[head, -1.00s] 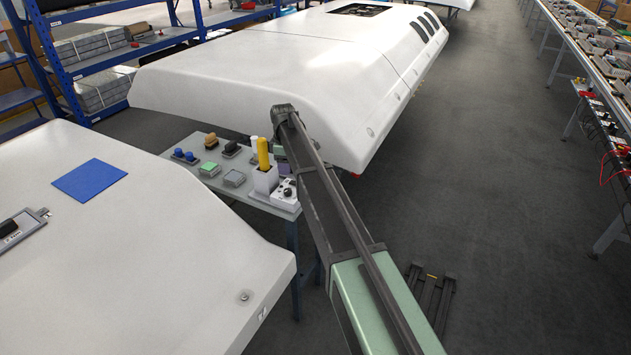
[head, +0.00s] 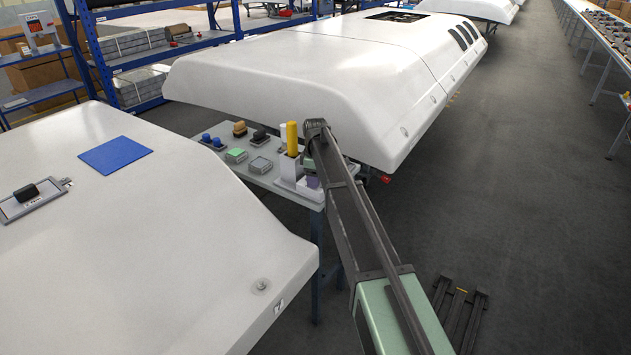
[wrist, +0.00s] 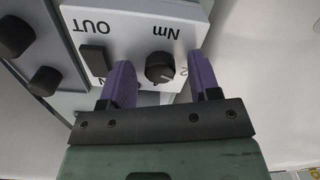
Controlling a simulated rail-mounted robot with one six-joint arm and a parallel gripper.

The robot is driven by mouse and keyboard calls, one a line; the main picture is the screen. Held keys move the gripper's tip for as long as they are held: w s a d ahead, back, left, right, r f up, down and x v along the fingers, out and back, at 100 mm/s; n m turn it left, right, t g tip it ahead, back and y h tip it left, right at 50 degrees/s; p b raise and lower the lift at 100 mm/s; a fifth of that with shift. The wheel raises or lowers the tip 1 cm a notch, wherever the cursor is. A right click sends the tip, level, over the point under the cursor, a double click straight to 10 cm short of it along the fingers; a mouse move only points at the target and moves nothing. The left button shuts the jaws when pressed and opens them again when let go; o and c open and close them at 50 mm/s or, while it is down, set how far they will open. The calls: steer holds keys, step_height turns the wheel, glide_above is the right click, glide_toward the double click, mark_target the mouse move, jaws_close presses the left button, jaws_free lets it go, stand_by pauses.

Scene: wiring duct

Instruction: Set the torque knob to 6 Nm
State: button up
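The torque knob (wrist: 159,67) is a round dark knob on a white box (wrist: 136,22) marked "Nm", upside down in the wrist view. A digit that looks like a 2 shows beside the knob; other scale marks are hidden or too small to read. My gripper (wrist: 162,78) is open, with one purple finger on each side of the knob and gaps to it. I cannot tell how deep the fingertips reach. In the head view the white box (head: 311,187) stands at the table's right corner, partly behind my arm.
A black rocker switch (wrist: 94,61) sits left of the knob by the word "OUT". Dark round knobs (wrist: 45,80) on a grey box are further left. A yellow cylinder (head: 292,138) stands in a white holder close by. White shells flank the small table (head: 240,171).

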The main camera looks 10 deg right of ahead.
steer(key=c, duration=0.9)
